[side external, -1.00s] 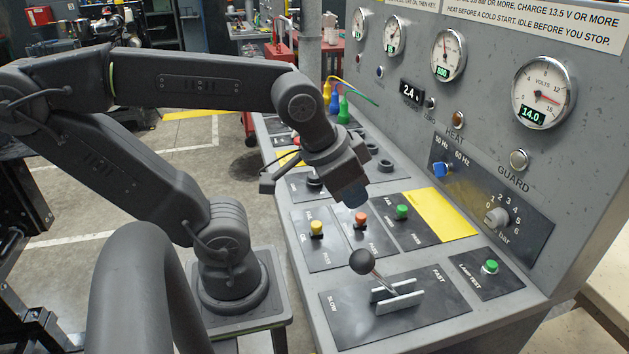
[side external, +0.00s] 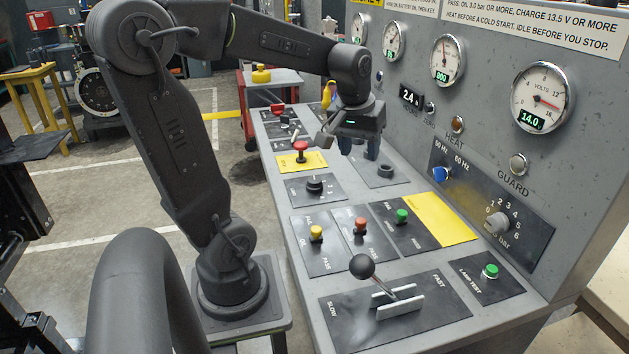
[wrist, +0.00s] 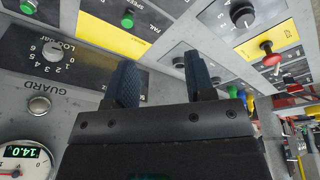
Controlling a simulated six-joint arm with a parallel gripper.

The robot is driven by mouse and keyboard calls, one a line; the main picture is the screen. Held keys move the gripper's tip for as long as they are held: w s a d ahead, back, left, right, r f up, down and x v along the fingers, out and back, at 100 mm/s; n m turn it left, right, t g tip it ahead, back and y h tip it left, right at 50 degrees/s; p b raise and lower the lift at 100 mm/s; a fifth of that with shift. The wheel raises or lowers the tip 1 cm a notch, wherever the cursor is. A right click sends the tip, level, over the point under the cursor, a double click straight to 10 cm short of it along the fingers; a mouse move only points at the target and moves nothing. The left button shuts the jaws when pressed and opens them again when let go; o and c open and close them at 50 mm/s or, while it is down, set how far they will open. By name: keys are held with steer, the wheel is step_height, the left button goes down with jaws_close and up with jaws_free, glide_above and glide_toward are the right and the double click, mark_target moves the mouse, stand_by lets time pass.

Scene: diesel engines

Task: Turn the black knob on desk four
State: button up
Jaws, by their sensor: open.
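A black knob (side external: 315,185) stands on a dark plate on the sloping desk in the side view, left of centre and near the desk's left edge. It also shows in the wrist view (wrist: 242,15) at the top right, with pale marks around it. My gripper (side external: 358,150) hangs above the desk, beyond and to the right of the knob, near the upright gauge panel. Its dark blue fingers are apart, with nothing between them, as the wrist view (wrist: 158,70) shows. The gripper is clear of the knob. The knob's exact pointer direction is too small to tell.
A red mushroom button (side external: 300,149) on yellow stands behind the knob. Yellow-, orange- and green-capped switches (side external: 360,224) stand in front. A ball-topped lever (side external: 367,268) rises nearer the camera. The panel carries gauges (side external: 543,97), a blue knob (side external: 440,174) and a grey knob (side external: 497,222).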

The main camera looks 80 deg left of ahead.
mark_target(314, 179)
steer(key=shift+o, duration=1.4)
steer(key=a+f+n+g, duration=0.1)
steer(key=a+n, duration=0.3)
steer(key=a, duration=0.7)
steer(key=shift+s+f+n+g+h, duration=0.3)
steer(key=shift+f+n, duration=0.1)
steer(key=shift+f, duration=0.35)
steer(key=shift+o, duration=0.7)
steer(key=s+a+f+n, duration=0.3)
steer(key=a, duration=0.5)
steer(key=shift+a+n+g+h, duration=0.2)
steer(key=shift+n+g+h, duration=0.2)
step_height(314, 179, down, 14)
steer(key=shift+s+r, duration=0.1)
steer(key=shift+r, duration=0.1)
steer(key=shift+c, duration=0.3)
steer(key=c, duration=0.9)
